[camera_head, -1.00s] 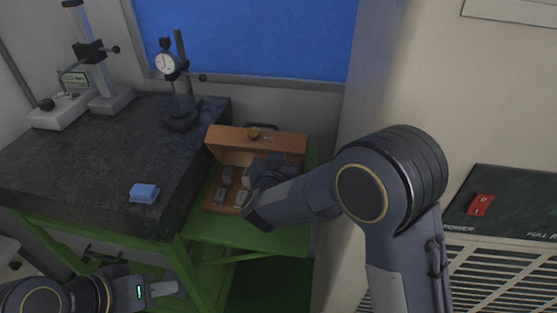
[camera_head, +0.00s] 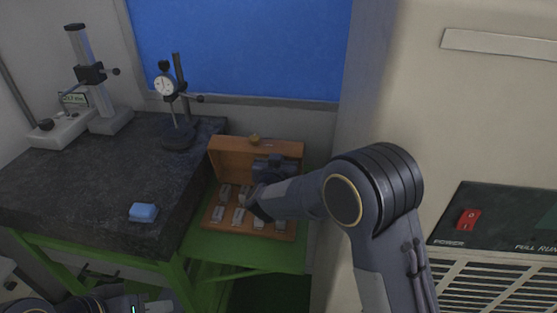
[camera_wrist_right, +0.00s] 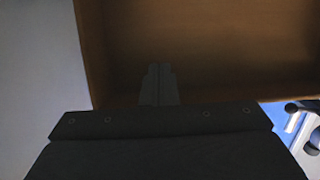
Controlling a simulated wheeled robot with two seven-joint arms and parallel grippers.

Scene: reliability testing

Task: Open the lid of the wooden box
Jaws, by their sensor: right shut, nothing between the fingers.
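The wooden box (camera_head: 222,224) stands on a green shelf beside the dark stone table. Its lid (camera_head: 229,156) is raised, standing upright at the back with a small brass-coloured knob on its top edge. Several grey blocks lie in the base. In the right wrist view, the right gripper (camera_wrist_right: 158,86) is shut and empty in front of the brown lid interior (camera_wrist_right: 220,45). I cannot tell if it touches. My left gripper (camera_head: 158,308) is mostly cut off at the bottom edge.
A blue block (camera_head: 143,212) lies on the stone table (camera_head: 80,180). A dial gauge stand (camera_head: 178,110) and a height gauge (camera_head: 90,85) stand at its back. A large beige machine (camera_head: 480,110) with a red switch (camera_head: 468,219) closes off the right side.

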